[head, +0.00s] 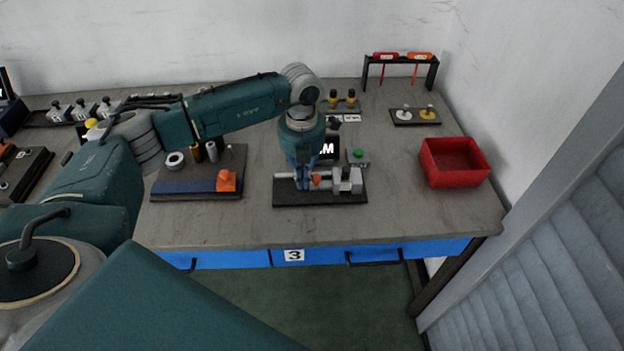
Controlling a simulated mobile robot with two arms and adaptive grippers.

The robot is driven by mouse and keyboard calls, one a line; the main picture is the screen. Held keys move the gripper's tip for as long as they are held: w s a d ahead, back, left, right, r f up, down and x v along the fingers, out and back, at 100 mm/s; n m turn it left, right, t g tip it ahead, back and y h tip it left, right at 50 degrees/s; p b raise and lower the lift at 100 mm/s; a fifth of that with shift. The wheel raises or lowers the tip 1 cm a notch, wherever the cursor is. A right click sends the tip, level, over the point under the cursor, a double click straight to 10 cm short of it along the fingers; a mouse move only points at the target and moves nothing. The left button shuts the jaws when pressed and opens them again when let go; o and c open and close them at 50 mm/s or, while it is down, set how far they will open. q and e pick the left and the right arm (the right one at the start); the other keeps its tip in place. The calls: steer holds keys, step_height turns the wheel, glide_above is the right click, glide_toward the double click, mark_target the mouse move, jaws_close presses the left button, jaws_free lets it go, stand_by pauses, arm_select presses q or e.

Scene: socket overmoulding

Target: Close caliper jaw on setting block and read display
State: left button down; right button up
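The caliper fixture is a dark base plate (283,200) in the middle of the bench, with a light horizontal bar (285,175) and a grey block-like part (349,182) at its right end. My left gripper (303,183) points down over the bar, just left of the orange piece. Its fingers look close together, but I cannot tell whether they grip anything. A black display (329,148) stands behind, partly hidden by my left arm; only large white letters show. I cannot single out the setting block. My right gripper is out of view.
A blue bar (183,188) with an orange block (226,181) lies on a dark board at left. A green button (358,153) sits behind the fixture. A red bin (453,161) stands right. The bench (420,220) is clear at front right.

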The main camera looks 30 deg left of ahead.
arm_select(q)
steer(key=shift+w+d+r, duration=0.1)
steer(key=shift+w+d, duration=0.05)
steer(key=shift+d, duration=0.25)
steer(key=shift+s+a, duration=0.2)
steer(key=shift+a, duration=0.25)
stand_by(0.3)
steer(key=shift+r+p, duration=0.35)
steer(key=shift+r, duration=0.1)
step_height(320, 180, up, 7)
steer(key=p, duration=0.4)
steer(key=shift+s+a, duration=0.15)
steer(key=shift+a, duration=0.05)
